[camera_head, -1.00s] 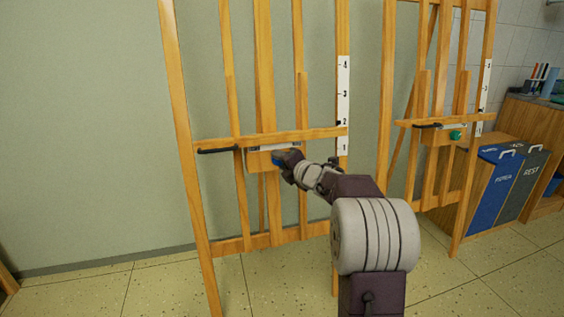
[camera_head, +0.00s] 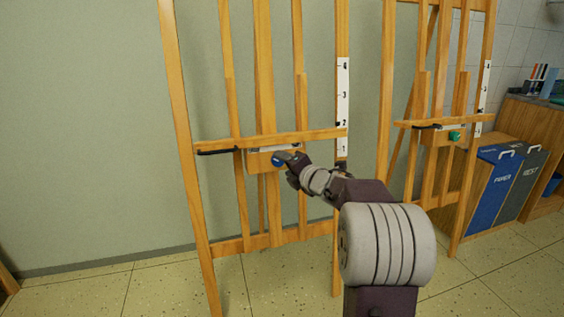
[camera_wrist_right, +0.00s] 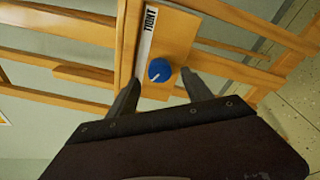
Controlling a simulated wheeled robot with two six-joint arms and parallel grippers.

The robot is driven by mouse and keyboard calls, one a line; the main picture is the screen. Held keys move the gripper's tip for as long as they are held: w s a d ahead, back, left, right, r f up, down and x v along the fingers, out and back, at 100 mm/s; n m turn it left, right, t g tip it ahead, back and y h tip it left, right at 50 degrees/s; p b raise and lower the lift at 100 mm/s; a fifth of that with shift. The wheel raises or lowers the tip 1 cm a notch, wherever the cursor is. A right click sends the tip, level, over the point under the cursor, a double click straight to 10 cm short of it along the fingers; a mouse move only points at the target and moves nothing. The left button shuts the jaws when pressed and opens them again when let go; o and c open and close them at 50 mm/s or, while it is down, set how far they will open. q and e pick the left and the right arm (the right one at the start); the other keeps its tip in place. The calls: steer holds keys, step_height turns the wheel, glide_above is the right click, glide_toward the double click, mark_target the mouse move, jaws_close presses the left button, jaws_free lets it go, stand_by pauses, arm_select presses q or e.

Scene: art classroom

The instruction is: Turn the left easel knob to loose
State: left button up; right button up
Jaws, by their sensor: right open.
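The left easel (camera_head: 183,120) is a wooden frame with a blue knob (camera_head: 277,160) on the block of its crossbar. In the right wrist view the round blue knob (camera_wrist_right: 159,71) carries a white pointer line aimed at the lower left. A white strip (camera_wrist_right: 147,40) beside it reads "TIGHT"; any other wording is not visible. My right gripper (camera_head: 285,161) is at the knob's right in the head view. In the wrist view its open fingers (camera_wrist_right: 160,78) stand on either side of the knob, apart from it. My left gripper is out of view.
A second easel (camera_head: 388,100) with a green knob (camera_head: 455,136) stands to the right. Beyond it are a blue bin (camera_head: 490,190), a grey bin (camera_head: 523,185) and a wooden cabinet (camera_head: 530,122). The tiled floor (camera_head: 120,290) at front left is clear.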

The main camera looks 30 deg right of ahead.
steer(key=s, duration=0.3)
steer(key=s+r+p, duration=0.1)
steer(key=s, duration=0.1)
steer(key=shift+s+a+r, duration=0.1)
steer(key=shift+s+a, duration=0.05)
steer(key=shift+s, duration=0.25)
